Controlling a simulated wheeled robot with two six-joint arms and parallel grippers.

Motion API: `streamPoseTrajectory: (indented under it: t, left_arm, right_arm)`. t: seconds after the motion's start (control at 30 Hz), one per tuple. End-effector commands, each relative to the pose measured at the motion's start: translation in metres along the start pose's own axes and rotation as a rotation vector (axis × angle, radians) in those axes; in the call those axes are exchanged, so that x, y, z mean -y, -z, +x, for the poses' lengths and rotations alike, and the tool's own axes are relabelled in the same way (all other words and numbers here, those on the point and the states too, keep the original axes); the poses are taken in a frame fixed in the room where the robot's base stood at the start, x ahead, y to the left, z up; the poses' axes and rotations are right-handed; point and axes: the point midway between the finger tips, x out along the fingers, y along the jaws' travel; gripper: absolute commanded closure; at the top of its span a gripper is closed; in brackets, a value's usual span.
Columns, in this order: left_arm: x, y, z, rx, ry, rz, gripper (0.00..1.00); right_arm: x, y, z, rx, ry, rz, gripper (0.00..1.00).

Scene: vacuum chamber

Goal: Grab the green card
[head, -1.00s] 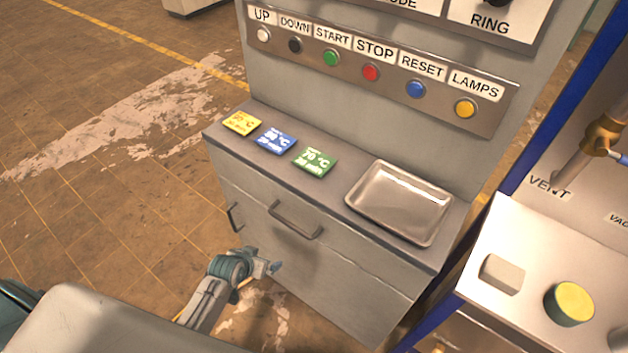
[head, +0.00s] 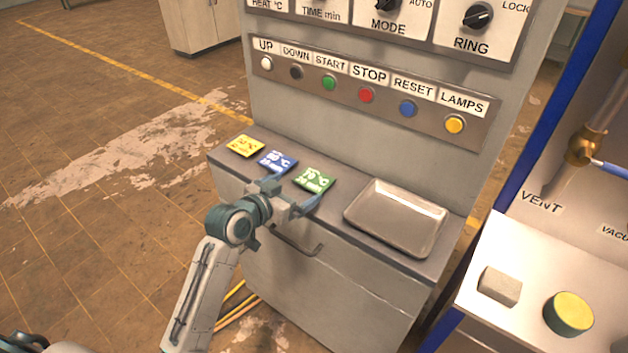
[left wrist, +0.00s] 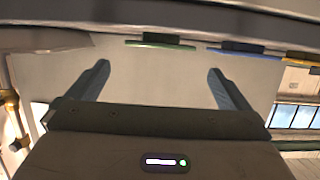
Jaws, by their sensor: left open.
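The green card (head: 314,180) lies on the grey counter, at the right end of a row of three cards. My left gripper (head: 296,190) is open and empty at the counter's front edge, just in front of the green card, with its fingers pointing toward the cards. In the left wrist view the green card (left wrist: 160,42) shows nearly edge-on, beyond and between the two open fingertips (left wrist: 157,72). It appears apart from both fingers. My right gripper is not in view.
The blue card (head: 278,162) and yellow card (head: 245,146) lie to the left of the green one. A metal tray (head: 398,245) stands on the counter to the right. A panel with several buttons (head: 366,95) rises behind. A drawer handle (head: 297,243) sticks out below the counter edge.

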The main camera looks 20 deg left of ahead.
Motion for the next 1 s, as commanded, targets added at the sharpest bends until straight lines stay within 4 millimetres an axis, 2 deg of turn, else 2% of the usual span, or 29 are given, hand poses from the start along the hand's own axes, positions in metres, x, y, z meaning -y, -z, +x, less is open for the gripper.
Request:
streamPoseTrajectory:
  t: [0.27, 0.53, 0.67, 0.87, 1.0]
  left_arm:
    - [-0.001, 0.000, 0.024, 0.001, -0.001, -0.002, 0.00]
    - [-0.002, -0.003, 0.060, 0.001, 0.000, -0.003, 0.00]
    - [-0.002, -0.005, 0.067, 0.001, 0.001, 0.000, 0.00]
    - [-0.002, -0.005, 0.067, 0.001, 0.001, 0.000, 0.00]
    - [-0.001, -0.005, 0.067, 0.001, 0.001, 0.000, 0.28]
  right_arm:
    - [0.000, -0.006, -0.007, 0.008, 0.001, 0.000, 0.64]
    - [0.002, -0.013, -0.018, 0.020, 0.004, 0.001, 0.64]
    - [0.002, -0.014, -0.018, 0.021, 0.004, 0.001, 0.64]
    - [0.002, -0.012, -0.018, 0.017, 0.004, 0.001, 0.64]
    - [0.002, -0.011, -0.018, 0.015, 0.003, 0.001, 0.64]
